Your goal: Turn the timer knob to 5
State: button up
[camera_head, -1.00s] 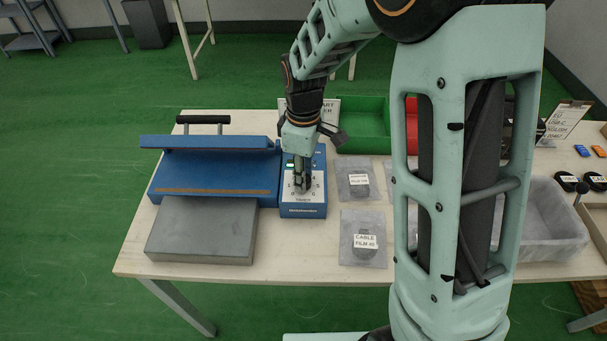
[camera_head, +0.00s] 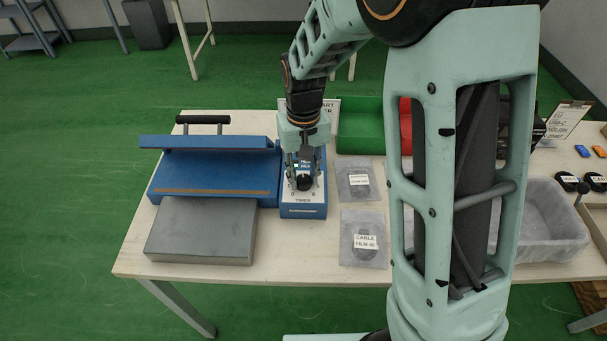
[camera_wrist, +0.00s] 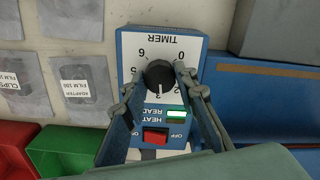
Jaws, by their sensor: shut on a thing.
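The timer unit is a blue box (camera_head: 303,211) with a white dial plate marked TIMER (camera_wrist: 187,44), upside down in the wrist view. Its round black timer knob (camera_wrist: 160,76) sits mid-plate and also shows in the head view (camera_head: 304,183). My gripper (camera_wrist: 156,80) is shut on the knob, one finger on each side. A lit green lamp (camera_wrist: 176,114) and a red switch (camera_wrist: 155,136) are beside the dial.
The blue sealer press (camera_head: 215,178) with its grey plate (camera_head: 203,230) stands close left of the timer box. Labelled film bags (camera_head: 363,240) lie to the right. A green bin (camera_head: 362,124) is behind, and a grey bin (camera_head: 545,240) is at right.

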jog(key=m, duration=0.5)
jog(key=shift+r+m, duration=0.1)
jog(key=shift+m, duration=0.2)
jog(key=m+p, duration=0.1)
jog(key=m, duration=0.3)
jog(key=m+p, duration=0.2)
jog(key=m, duration=0.3)
jog(key=shift+m, duration=0.4)
jog(key=shift+m+p, duration=1.15)
jog(key=shift+m, duration=0.75)
jog(key=o, duration=1.1)
jog(key=shift+o, duration=0.2)
